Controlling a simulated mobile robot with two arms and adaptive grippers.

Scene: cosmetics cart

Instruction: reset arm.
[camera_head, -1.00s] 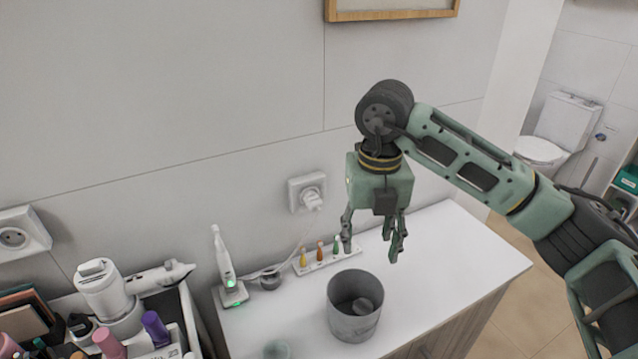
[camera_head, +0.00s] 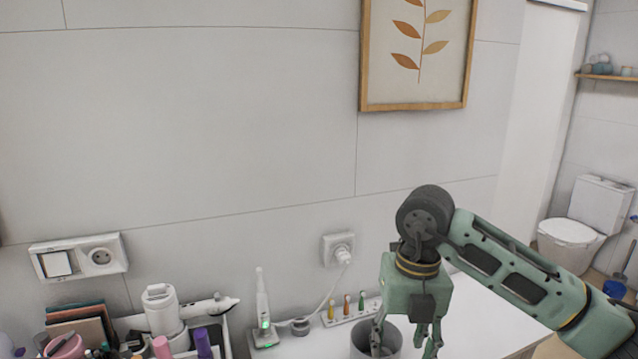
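My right gripper (camera_head: 406,338) hangs pointing down over the white counter (camera_head: 482,318), in front of the grey bin and partly beside it. Its fingers are spread apart with nothing visible between them. The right arm reaches in from the right edge. The grey bin (camera_head: 360,345) stands on the counter and is cut off by the bottom edge. My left gripper is not in view.
An electric toothbrush (camera_head: 262,305) stands on its charger, left of a small rack (camera_head: 345,314) with coloured items. A charger cord runs to a wall socket (camera_head: 338,249). A cosmetics cart with a white dryer-like device (camera_head: 163,312) is at lower left. A toilet (camera_head: 585,225) stands far right.

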